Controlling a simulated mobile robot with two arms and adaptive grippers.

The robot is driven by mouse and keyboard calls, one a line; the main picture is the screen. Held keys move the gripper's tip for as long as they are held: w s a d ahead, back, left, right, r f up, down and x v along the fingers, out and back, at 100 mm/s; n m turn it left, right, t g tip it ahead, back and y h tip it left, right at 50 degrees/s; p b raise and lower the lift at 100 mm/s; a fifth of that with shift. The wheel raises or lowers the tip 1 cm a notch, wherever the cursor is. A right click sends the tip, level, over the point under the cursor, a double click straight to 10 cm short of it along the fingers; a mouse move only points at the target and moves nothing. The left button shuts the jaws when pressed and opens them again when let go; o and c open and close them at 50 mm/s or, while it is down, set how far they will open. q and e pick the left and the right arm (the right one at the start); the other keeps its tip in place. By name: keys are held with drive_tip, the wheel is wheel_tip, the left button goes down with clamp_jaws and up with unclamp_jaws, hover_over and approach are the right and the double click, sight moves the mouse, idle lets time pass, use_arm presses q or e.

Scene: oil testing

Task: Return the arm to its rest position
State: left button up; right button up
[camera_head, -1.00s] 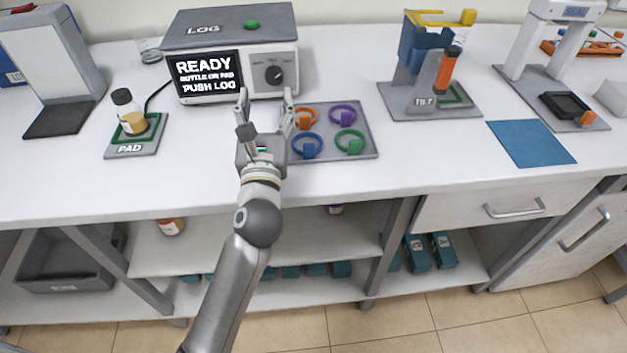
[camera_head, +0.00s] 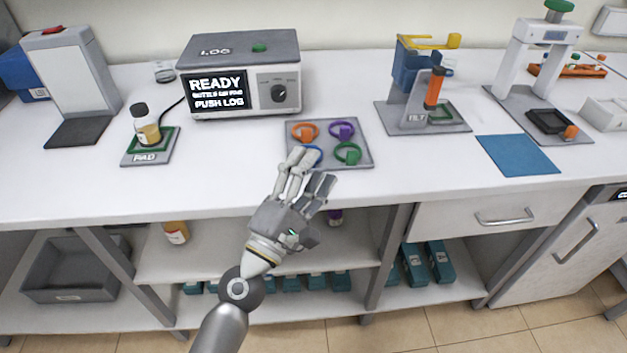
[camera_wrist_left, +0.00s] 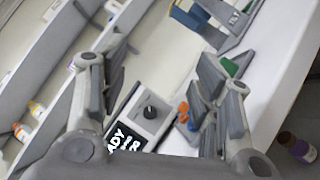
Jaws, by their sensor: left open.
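My left gripper (camera_head: 307,172) is open and empty in the head view. It is in front of the ring tray (camera_head: 361,131), near the bench's front edge, and hides part of the blue ring (camera_head: 315,152). In the left wrist view my left gripper (camera_wrist_left: 155,90) shows two spread fingers with nothing between them but the background. My left arm comes up from the bottom of the head view. My right gripper is in neither view.
The log box (camera_head: 240,65) shows READY. A bottle (camera_head: 146,126) stands on the pad (camera_head: 150,158) at left. The tilt stand (camera_head: 412,85) and a blue mat (camera_head: 517,155) are to the right. Below the bench top (camera_head: 120,190), shelves hold a grey bin (camera_head: 68,285) and teal boxes (camera_head: 413,262).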

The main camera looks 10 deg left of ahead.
use_arm(q)
drive_tip(key=shift+s+d+f+m+h, duration=0.2)
drive_tip(key=shift+f+m+h, duration=0.1)
drive_tip(key=shift+f+m, duration=0.1)
drive_tip(key=shift+g, duration=0.3)
